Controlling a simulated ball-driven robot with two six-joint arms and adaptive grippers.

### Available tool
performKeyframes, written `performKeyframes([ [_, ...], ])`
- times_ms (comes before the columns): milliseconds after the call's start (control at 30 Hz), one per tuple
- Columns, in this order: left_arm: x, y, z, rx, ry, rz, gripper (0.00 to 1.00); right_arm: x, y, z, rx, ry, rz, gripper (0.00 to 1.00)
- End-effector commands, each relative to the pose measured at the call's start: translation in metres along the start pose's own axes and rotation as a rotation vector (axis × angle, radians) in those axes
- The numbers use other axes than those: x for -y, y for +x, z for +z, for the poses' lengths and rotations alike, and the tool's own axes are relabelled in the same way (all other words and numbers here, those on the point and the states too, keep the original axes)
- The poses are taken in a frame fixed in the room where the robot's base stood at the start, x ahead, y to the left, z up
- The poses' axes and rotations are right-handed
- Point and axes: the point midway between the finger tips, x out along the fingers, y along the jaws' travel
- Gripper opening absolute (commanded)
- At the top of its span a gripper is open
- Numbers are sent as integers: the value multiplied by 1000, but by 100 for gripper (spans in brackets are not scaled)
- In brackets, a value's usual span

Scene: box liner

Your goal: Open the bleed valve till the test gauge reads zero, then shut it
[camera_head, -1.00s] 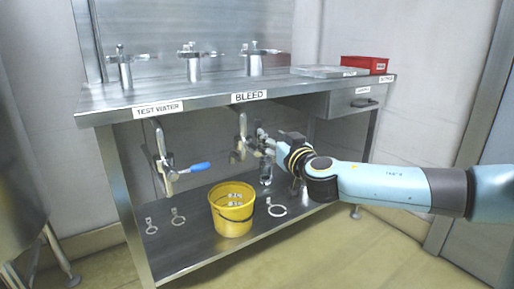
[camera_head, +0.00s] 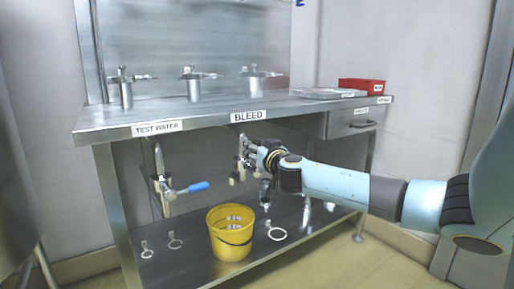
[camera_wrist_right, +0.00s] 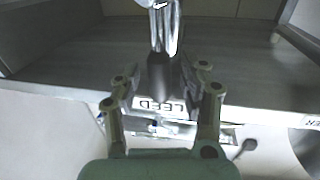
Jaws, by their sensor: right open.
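The bleed valve (camera_head: 241,160) hangs under the bench front, below the BLEED label (camera_head: 248,116). It is partly hidden by my right gripper (camera_head: 250,152), which overlaps it from the right in the head view. In the right wrist view my gripper (camera_wrist_right: 161,98) has its fingers spread apart. The BLEED label (camera_wrist_right: 161,106) shows upside down between them, with a small blue and white part (camera_wrist_right: 158,126) beyond. Contact with the valve cannot be told. I cannot make out the test gauge or its reading. My left gripper is out of view.
A TEST WATER valve with a blue lever (camera_head: 197,187) hangs to the left. A yellow bucket (camera_head: 231,245) and several rings stand on the lower shelf (camera_head: 190,265). Metal fittings (camera_head: 192,84), a flat tray and a red bin (camera_head: 361,86) are on the bench top.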

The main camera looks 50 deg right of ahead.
Motion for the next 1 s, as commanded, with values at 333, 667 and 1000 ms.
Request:
performKeyframes([
  [333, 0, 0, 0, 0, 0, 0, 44, 0, 0, 0, 0, 0, 0, 6],
  [667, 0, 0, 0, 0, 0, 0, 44, 0, -1, 0, 1, 0, 0, 0],
  [1000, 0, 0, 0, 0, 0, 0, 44, 0, -1, 2, 3, 3, 0, 0],
])
